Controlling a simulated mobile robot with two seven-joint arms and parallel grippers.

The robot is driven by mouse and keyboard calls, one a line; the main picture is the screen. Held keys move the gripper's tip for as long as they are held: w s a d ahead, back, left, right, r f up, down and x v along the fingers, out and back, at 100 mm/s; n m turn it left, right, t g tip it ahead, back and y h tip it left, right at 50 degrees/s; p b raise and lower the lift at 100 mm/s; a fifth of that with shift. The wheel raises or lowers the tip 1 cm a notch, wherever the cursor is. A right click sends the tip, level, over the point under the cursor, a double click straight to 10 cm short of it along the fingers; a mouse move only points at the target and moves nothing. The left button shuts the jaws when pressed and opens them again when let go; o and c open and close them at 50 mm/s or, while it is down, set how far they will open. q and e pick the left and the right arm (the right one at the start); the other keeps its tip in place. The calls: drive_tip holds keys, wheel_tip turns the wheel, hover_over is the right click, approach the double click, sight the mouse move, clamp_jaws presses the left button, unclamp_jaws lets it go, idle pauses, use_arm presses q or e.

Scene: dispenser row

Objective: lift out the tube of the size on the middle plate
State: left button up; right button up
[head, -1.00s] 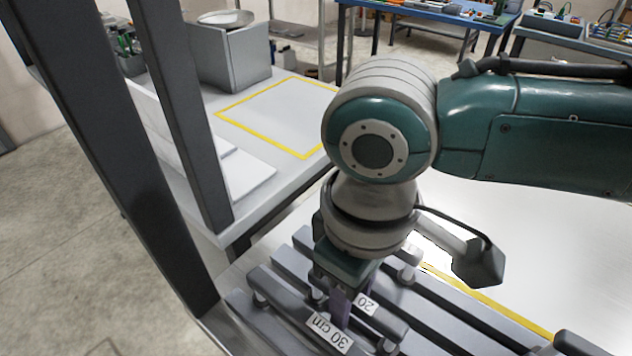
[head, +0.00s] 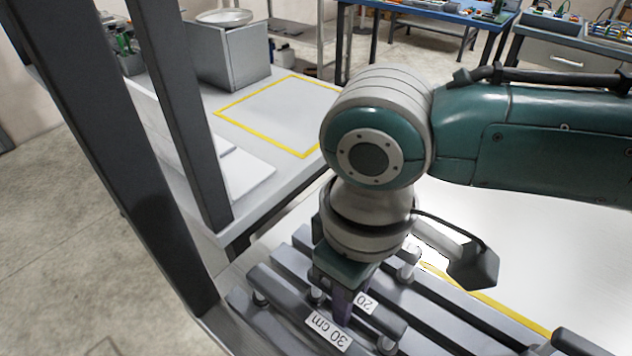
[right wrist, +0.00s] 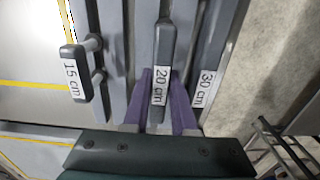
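Three label plates show in the right wrist view: "15 cm" (right wrist: 72,78), "20 cm" (right wrist: 160,86) in the middle, and "30 cm" (right wrist: 207,88). In the head view the right gripper (head: 343,308) points down between the "30 cm" plate (head: 328,331) and the "20" plate (head: 364,303). I cannot make out a separate tube. My left gripper is not in view.
A dark upright post (head: 185,110) stands at the left. Behind is a table with a yellow-outlined area (head: 280,110) that is empty, and a grey box (head: 232,58).

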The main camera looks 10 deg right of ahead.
clamp_jaws()
drive_tip(key=shift+r, duration=0.15)
wheel_tip(320, 180, up, 10)
drive_tip(key=shift+r+p, duration=0.15)
drive_tip(key=shift+p, duration=0.35)
drive_tip(key=shift+r+p, duration=0.1)
drive_tip(key=shift+p, duration=0.5)
